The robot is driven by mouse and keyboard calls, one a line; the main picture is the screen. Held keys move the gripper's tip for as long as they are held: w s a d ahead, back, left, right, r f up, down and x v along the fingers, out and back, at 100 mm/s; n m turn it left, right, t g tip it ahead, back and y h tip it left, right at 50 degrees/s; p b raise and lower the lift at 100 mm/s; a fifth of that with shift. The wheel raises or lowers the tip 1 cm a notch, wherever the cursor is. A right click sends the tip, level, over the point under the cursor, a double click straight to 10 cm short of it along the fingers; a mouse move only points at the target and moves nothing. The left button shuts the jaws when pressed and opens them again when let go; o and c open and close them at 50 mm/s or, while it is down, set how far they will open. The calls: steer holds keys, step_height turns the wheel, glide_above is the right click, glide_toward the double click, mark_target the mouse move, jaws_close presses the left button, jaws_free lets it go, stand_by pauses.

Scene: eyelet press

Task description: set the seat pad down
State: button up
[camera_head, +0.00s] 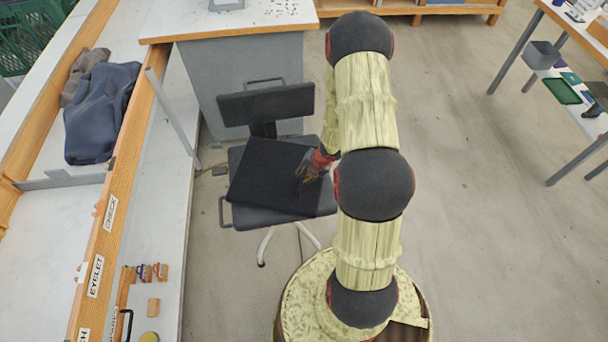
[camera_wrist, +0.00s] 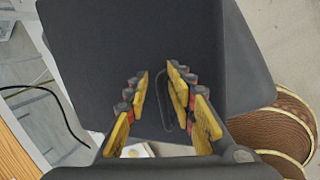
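The seat pad (camera_head: 268,172) is a dark, flat square. It lies on the grey seat of the chair (camera_head: 245,217), turned a little against it, with the seat showing along its front and right sides. My gripper (camera_head: 309,172) is over the pad's right part in the head view. In the wrist view the pad (camera_wrist: 95,50) fills the middle, and my gripper (camera_wrist: 158,74) shows two yellow fingers with a gap between them. A thin dark loop (camera_wrist: 164,100) shows in that gap; the fingers do not visibly pinch it. Whether the fingertips touch the pad is unclear.
The chair's backrest (camera_head: 266,104) stands behind the pad. A grey-sided bench (camera_head: 245,65) is behind the chair. A long labelled workbench (camera_head: 100,245) with a dark cloth (camera_head: 98,110) runs along the left. Open floor (camera_head: 470,220) lies to the right.

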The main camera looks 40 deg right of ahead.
steer(key=shift+r, duration=0.1)
stand_by(0.3)
steer(key=shift+r+p, duration=0.3)
steer(key=shift+r, duration=0.05)
steer(key=p+v, duration=0.6)
steer(key=v, duration=0.5)
steer(key=w+a+r+m+h, duration=0.15)
steer(key=r+m, duration=0.25)
steer(key=r, duration=0.5)
steer(key=w+r+m+t+h, duration=0.1)
steer(key=r+m+h, duration=0.15)
steer(key=r, duration=0.65)
steer(key=w+r+m+h, duration=0.2)
steer(key=r+m, duration=0.3)
steer(key=r, duration=0.4)
steer(key=s+a+r+m+y, duration=0.2)
steer(key=s+a+r+m, duration=0.4)
steer(key=a, duration=0.6)
steer(key=s+a+r+m+y, duration=0.2)
steer(key=s+a+r+m, duration=0.4)
steer(key=s+a, duration=0.5)
step_height(320, 180, up, 2)
steer(key=shift+s+a+r+y, duration=0.15)
steer(key=shift+s+a+y, duration=0.2)
steer(key=shift+a+y, duration=0.1)
